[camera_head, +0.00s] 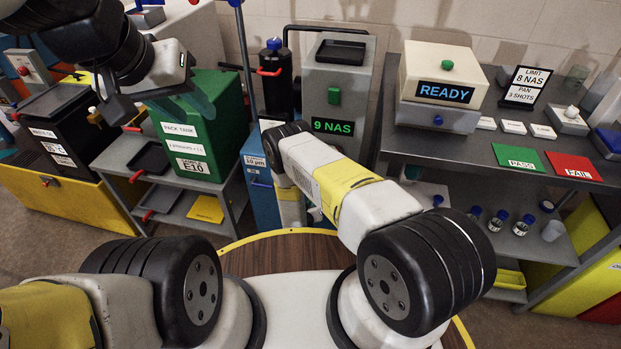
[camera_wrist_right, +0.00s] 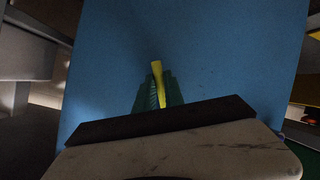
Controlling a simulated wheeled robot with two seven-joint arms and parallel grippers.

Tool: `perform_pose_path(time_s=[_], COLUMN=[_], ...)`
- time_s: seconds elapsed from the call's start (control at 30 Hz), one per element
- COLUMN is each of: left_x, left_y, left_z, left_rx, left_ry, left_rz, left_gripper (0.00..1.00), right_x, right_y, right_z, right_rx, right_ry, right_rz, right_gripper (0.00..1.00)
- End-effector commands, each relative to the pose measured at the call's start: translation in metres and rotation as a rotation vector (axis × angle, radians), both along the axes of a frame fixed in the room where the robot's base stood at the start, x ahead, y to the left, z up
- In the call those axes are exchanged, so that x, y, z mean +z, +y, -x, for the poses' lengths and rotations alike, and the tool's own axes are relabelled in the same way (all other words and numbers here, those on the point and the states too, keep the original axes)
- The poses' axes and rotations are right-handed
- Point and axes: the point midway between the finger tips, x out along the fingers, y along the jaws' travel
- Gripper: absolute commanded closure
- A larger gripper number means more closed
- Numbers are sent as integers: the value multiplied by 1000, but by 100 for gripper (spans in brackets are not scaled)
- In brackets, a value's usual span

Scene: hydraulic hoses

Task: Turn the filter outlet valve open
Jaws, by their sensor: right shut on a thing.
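A yellow lever (camera_wrist_right: 157,82) stands in front of a blue panel (camera_wrist_right: 220,60) in the right wrist view; it looks like the valve's handle. My right gripper (camera_wrist_right: 158,90) is shut on it, with the green fingers on both sides. The lever's lower end and the valve body are hidden behind my wrist. In the head view the blue cabinet (camera_head: 257,190) shows beside my right arm, which hides the right gripper and the valve. My left gripper (camera_head: 161,108) is open and empty at the upper left, in front of the green tank.
A green tank (camera_head: 196,150) stands on a grey cart left of the blue cabinet. A grey unit (camera_head: 337,85) with a "9 NAS" display stands behind my right arm. The dark bench at right holds a "READY" box (camera_head: 440,90) and cards. A round wooden top (camera_head: 290,252) lies in front.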

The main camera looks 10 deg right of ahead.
Motion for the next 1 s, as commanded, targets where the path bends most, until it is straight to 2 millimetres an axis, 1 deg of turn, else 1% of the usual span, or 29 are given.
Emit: perform_pose_path(time_s=[0.2, 0.5, 0.7, 1.0], left_x=[0, 0, 0, 0], left_y=[0, 0, 0, 0], left_z=[0, 0, 0, 0], left_rx=[0, 0, 0, 0], left_ry=[0, 0, 0, 0], left_rz=[0, 0, 0, 0], left_gripper=[64, 64, 64, 64], right_x=[-5, -6, -7, -6], right_y=[9, 18, 21, 23], right_z=[-1, -4, -5, -6], right_rx=[2, 1, 1, 1], right_ry=[-55, -114, -133, -142], right_rz=[-179, -356, -416, -441], right_gripper=[100, 100, 100, 100])
